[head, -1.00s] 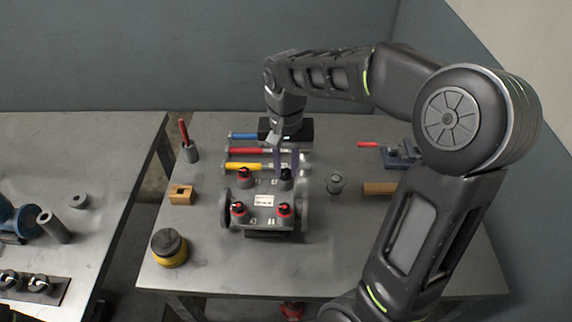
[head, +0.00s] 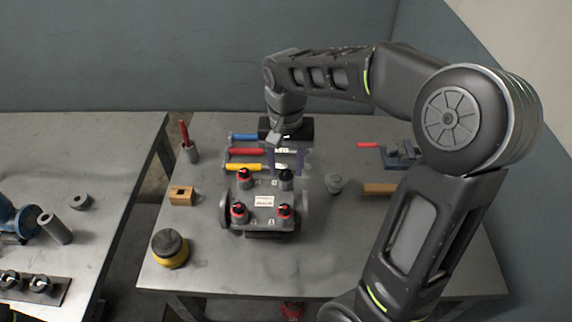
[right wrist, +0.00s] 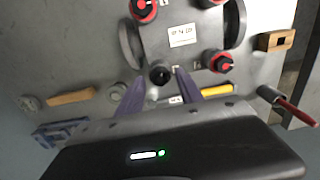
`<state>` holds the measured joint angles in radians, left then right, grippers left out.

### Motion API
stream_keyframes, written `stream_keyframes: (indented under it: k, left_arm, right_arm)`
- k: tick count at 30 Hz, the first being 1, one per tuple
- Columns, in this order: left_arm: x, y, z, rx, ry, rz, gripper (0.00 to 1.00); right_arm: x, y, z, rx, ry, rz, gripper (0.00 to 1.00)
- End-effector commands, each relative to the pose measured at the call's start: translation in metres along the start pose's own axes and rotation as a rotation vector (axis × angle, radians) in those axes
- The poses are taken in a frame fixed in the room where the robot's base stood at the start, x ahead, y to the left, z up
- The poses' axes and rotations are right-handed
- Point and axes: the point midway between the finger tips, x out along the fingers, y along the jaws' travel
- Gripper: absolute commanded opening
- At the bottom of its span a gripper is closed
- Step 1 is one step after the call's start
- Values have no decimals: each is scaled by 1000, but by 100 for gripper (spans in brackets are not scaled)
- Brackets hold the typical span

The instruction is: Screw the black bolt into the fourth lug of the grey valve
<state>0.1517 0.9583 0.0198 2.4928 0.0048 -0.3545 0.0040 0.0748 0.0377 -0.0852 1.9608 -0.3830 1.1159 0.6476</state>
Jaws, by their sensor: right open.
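The grey valve (head: 263,213) stands on the table with its lugs facing up and a white label in the middle. Red-topped bolts stand in three lugs. The black bolt (head: 286,174) stands upright at the far right lug; its thread is hidden, so I cannot tell how deep it sits. My right gripper (head: 285,163) is open just behind the black bolt. In the right wrist view the black bolt (right wrist: 159,75) shows just beyond and between the tips of my right gripper (right wrist: 158,90), with gaps on both sides. My left gripper is not in view.
Blue, red and yellow-handled tools (head: 245,167) lie behind the valve. A wooden block (head: 181,195), a yellow-and-black round container (head: 169,248) and a red-handled tool in a holder (head: 190,153) stand left. A small grey part (head: 334,184) is right. The table's front is clear.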

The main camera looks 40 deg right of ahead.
Motion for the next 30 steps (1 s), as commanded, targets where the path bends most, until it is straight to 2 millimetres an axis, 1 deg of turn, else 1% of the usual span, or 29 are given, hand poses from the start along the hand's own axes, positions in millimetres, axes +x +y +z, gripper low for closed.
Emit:
stream_keyframes:
  k: [1, 3, 16, 20, 30]
  left_arm:
    - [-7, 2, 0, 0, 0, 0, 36]
    - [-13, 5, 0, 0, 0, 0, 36]
    - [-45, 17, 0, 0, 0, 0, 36]
    - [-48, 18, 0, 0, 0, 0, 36]
    - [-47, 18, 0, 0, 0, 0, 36]
  right_arm:
    - [-8, 0, 0, 0, 1, -1, 44]
    - [-16, 0, 0, 0, 2, -1, 44]
    - [-62, 0, 0, -1, 1, -1, 44]
    - [-66, 0, 0, -1, 1, -1, 44]
    - [-65, 0, 0, 0, 0, 0, 44]
